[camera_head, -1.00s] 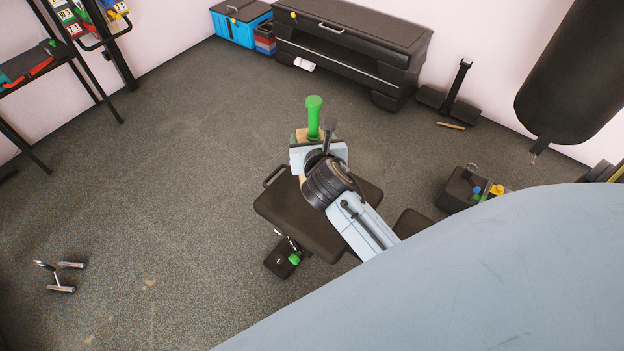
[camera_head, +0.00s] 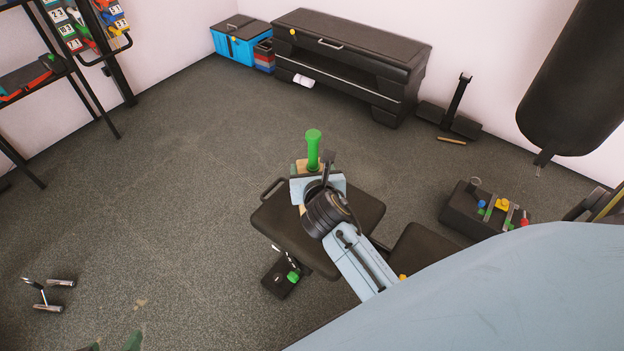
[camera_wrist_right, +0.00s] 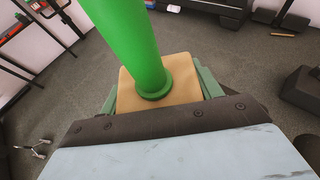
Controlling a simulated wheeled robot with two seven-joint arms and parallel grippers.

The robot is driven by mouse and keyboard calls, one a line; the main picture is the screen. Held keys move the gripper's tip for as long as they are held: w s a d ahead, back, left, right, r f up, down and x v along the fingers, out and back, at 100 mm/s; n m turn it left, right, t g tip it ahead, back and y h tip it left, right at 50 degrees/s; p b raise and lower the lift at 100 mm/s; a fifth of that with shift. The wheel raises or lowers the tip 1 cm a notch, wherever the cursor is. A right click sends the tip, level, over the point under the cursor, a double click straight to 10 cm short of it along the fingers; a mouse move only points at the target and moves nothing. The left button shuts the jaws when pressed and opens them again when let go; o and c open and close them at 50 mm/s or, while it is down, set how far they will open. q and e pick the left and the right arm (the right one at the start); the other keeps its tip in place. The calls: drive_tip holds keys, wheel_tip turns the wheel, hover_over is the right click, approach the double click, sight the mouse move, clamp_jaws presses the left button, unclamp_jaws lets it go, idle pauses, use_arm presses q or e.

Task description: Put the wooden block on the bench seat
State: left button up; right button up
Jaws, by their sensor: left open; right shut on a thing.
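The tan wooden block (camera_head: 300,166) is between the green fingers of my right gripper (camera_head: 316,170). My right gripper is shut on it. The block also shows in the right wrist view (camera_wrist_right: 186,84), with a green cylinder (camera_wrist_right: 128,40) standing on it. This cylinder rises upright in the head view (camera_head: 313,150). In the head view, my right gripper and the block appear over the far edge of the black bench seat (camera_head: 280,222), partly covered by my arm. I cannot tell the block's height above it. Only the green fingertips of my left gripper (camera_head: 112,345) show at the bottom left, open and apart.
A black box with a green item (camera_head: 284,280) lies by the bench. A dark tray of coloured tools (camera_head: 480,212) stands to the right. A punching bag (camera_head: 575,80) hangs at right. A black chest (camera_head: 345,55) stands at the back wall. The left floor is mostly clear.

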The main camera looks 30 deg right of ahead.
wheel_tip(320, 180, down, 3)
drive_tip(key=shift+r+b, duration=0.15)
drive_tip(key=shift+b, duration=0.7)
use_arm(q)
drive_tip(key=w+d+r+t+h, duration=0.1)
drive_tip(key=w+d+r+t, duration=0.2)
drive_tip(key=w+r+t, duration=0.2)
drive_tip(key=shift+r+h, duration=0.4)
drive_tip(key=shift+r, duration=0.45)
use_arm(e)
drive_tip(key=shift+f, duration=0.2)
drive_tip(key=o, duration=1.7)
drive_tip(key=shift+f, duration=0.1)
use_arm(q)
drive_tip(key=shift+t, duration=0.3)
